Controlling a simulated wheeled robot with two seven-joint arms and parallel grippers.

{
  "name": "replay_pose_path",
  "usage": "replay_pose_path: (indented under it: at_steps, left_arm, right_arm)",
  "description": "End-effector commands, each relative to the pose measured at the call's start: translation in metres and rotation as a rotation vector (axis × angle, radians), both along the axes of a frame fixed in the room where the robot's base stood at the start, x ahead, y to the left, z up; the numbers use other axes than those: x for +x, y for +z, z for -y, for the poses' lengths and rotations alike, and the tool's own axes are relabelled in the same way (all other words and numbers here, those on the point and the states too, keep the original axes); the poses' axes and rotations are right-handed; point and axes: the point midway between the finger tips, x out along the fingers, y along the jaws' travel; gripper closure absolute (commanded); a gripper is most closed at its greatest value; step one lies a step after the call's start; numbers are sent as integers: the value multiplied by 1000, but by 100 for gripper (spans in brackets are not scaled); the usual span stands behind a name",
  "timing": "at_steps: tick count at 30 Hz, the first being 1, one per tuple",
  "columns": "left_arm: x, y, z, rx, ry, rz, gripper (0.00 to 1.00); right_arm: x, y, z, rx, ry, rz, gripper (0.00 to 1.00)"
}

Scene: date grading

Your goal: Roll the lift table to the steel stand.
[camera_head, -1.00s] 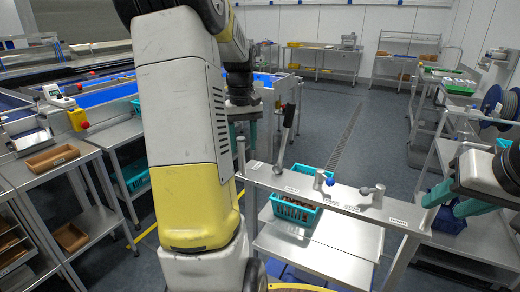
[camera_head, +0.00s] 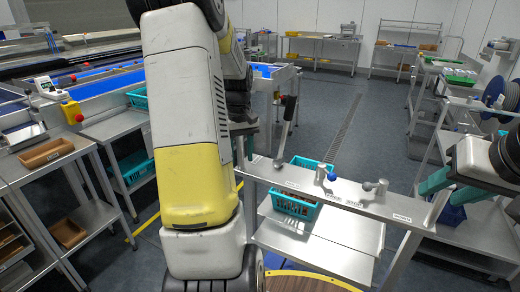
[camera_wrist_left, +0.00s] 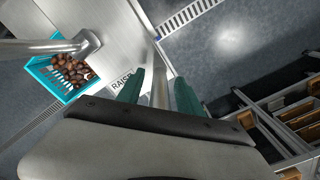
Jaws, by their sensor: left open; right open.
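The lift table has a steel push rail (camera_head: 340,193) with a lever (camera_head: 287,125), a blue knob and a grey knob. Its lower steel deck (camera_head: 325,240) carries a teal basket (camera_head: 292,207) of brown dates, also seen in the left wrist view (camera_wrist_left: 42,75). My left gripper (camera_wrist_left: 158,90) is open, with a steel post of the rail showing between its green fingers. I cannot tell which steel furniture is the steel stand.
Steel tables (camera_head: 320,38) stand along the back wall. A steel bench with cable reels (camera_head: 495,92) is close on the right. Shelves with brown bins (camera_head: 46,153) and the blue sorting line (camera_head: 110,92) are on the left. The floor (camera_head: 375,125) beyond the rail is clear.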

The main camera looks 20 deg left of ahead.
Motion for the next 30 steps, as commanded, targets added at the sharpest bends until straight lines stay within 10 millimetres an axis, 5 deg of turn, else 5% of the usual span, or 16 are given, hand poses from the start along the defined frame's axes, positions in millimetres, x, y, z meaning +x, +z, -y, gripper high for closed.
replay_pose_path:
  at_steps: [5,12,30]
  left_arm:
    - [0,0,0,0,0,0,57]
    - [0,0,0,0,0,0,100]
    - [0,1,0,1,0,1,100]
  right_arm:
    - [0,0,0,0,0,0,57]
    - [0,0,0,0,0,0,57]
    - [0,0,0,0,0,0,57]
